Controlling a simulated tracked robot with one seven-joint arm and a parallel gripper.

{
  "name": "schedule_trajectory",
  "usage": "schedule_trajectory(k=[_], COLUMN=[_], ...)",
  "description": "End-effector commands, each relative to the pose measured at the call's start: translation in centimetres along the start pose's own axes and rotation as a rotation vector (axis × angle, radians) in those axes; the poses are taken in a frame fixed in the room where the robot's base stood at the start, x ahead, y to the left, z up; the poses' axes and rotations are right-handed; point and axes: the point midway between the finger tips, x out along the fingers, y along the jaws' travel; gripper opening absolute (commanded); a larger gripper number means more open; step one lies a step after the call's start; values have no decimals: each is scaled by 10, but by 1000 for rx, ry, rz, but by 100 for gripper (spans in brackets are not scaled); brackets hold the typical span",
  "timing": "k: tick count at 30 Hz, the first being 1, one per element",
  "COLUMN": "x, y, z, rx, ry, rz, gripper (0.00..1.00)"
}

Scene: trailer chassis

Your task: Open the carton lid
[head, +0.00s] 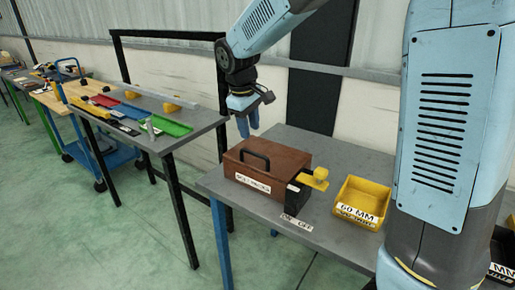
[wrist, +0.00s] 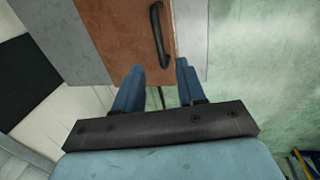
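The carton is a brown box (head: 283,163) on the grey table in the head view. Its lid carries a black arched handle (head: 256,158), and a white label is on the front. My gripper (head: 246,131) hangs fingers down, above and near the back left of the box, apart from it. In the wrist view my gripper (wrist: 159,67) has its two blue fingers spread with nothing between them. The brown lid (wrist: 125,35) and the handle (wrist: 158,36) lie beyond the fingertips, the handle near the right side of the lid. The lid looks shut.
A black block with a yellow lever and knob (head: 319,178) stands at the box's right side, with an ON OFF label in front. A yellow bin (head: 361,200) marked 60 MM is further right. Another table (head: 188,115) with coloured trays stands to the left.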

Motion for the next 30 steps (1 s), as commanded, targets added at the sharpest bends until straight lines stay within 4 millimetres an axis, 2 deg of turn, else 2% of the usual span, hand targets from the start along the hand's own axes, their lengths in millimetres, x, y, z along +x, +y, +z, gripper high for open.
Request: schedule_trajectory(k=[3, 9, 15, 28, 30], x=[23, 56, 77, 85, 85], y=[0, 0, 0, 1, 1], z=[0, 1, 1, 1, 1], rx=[0, 0, 1, 2, 2], ry=[-3, -3, -1, 1, 1], rz=[-1, -1, 0, 0, 0], gripper=[40, 40, 40, 40, 34])
